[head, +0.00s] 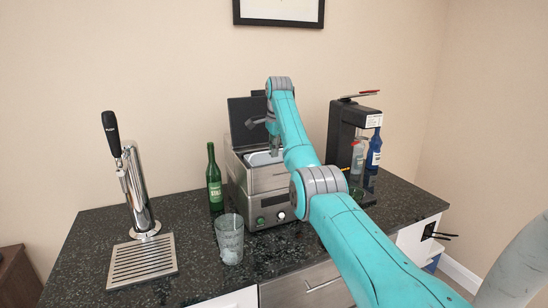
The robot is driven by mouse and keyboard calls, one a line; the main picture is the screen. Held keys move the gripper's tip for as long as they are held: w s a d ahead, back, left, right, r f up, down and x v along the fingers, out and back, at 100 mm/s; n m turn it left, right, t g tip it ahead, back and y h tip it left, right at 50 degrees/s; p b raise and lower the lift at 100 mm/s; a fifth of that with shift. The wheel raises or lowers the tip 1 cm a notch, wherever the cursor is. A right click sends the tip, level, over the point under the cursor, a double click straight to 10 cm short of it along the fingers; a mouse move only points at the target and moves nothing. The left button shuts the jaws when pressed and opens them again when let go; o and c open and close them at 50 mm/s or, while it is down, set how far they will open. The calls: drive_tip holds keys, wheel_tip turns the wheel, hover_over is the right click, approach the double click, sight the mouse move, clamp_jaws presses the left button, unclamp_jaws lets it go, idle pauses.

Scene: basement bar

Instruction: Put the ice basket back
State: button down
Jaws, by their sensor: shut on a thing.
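The ice maker (268,208), a silver box with a dark lid (241,112) standing open at its back, sits on the counter. The pale ice basket (262,159) shows in its top opening, partly hidden by my arm and the front rim. My gripper (275,150) points down over the opening and is shut on the basket. My arm hides most of the fingers and their contact with the basket. I cannot tell whether the basket rests fully on the machine's inside.
A green bottle (214,180) and a clear glass (230,240) stand close to the machine's left. A beer tap (135,190) with a drip tray (142,261) is farther left. A black drink machine (343,135) and a blue bottle (374,150) stand at right.

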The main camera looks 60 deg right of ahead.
drive_tip(key=shift+f, duration=1.15)
drive_tip(key=shift+f, duration=0.1)
drive_tip(key=c, duration=1.3)
unclamp_jaws()
drive_tip(key=r, duration=0.4)
drive_tip(key=s+r, duration=0.1)
drive_tip(key=r, duration=0.3)
drive_tip(key=s+a+r, duration=0.1)
drive_tip(key=r, duration=0.3)
